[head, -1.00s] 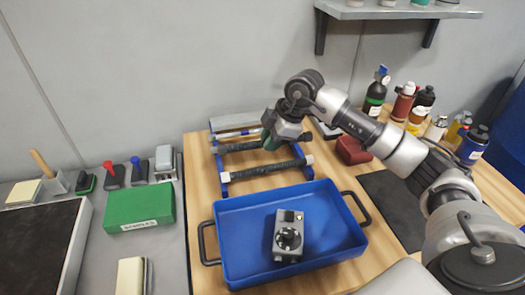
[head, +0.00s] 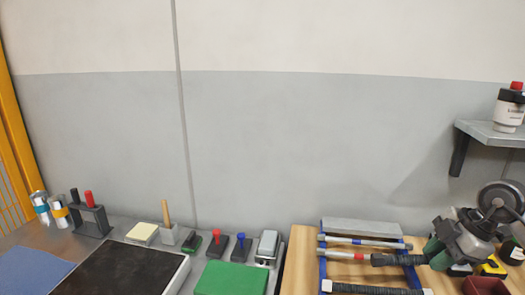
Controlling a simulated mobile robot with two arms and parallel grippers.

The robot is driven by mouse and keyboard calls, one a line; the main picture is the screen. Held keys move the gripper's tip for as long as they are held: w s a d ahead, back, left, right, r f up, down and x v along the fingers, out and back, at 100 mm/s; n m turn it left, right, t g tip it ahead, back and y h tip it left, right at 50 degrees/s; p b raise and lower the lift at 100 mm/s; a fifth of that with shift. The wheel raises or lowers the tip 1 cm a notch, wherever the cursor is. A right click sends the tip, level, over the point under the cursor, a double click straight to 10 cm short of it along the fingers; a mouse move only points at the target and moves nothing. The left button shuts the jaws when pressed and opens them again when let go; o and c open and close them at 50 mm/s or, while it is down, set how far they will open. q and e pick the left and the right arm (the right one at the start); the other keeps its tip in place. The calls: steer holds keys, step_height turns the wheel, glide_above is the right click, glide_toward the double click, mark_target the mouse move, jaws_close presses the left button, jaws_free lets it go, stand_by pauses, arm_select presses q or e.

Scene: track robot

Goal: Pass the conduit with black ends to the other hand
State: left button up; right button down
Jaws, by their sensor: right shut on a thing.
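The conduit with black ends (head: 398,259) is a dark ribbed tube at the lower right of the head view. My right gripper (head: 437,252) is shut on it, and the tube sticks out to the left of the green fingers. Its black left end shows; its right end is hidden or hard to make out behind the gripper. The tube overlaps the blue-framed rack (head: 323,270) in the picture; I cannot tell how high it is above it. My left gripper is not in view.
On the rack lie silver pipes with a blue band (head: 350,240) and a red band (head: 340,254), and a dark conduit with white ends (head: 372,289). A green box (head: 232,279) and several small tools stand left. A wall shelf (head: 490,134) juts out at right.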

mark_target(421, 261)
steer(key=a+n+g, duration=0.1)
steer(key=n, duration=0.1)
steer(key=a+n+g, duration=0.1)
steer(key=n, duration=0.2)
steer(key=a+f+n+g, duration=0.1)
steer(key=a+n, duration=0.1)
steer(key=n, duration=0.1)
steer(key=shift+s+y+p, duration=0.15)
steer(key=shift+y+p, duration=0.25)
steer(key=s+a+f+m+t+h+p, duration=0.1)
steer(key=s+a+m+t+h+p, duration=0.1)
steer(key=a+m, duration=0.5)
steer(key=s+a+m+t+h+p, duration=0.2)
steer(key=s+a+m+h, duration=0.2)
steer(key=m, duration=1.4)
steer(key=a+h, duration=0.1)
steer(key=a, duration=0.2)
steer(key=shift+s+f+m+t, duration=0.3)
steer(key=shift+s+f+t, duration=0.05)
steer(key=shift+f+t, duration=0.05)
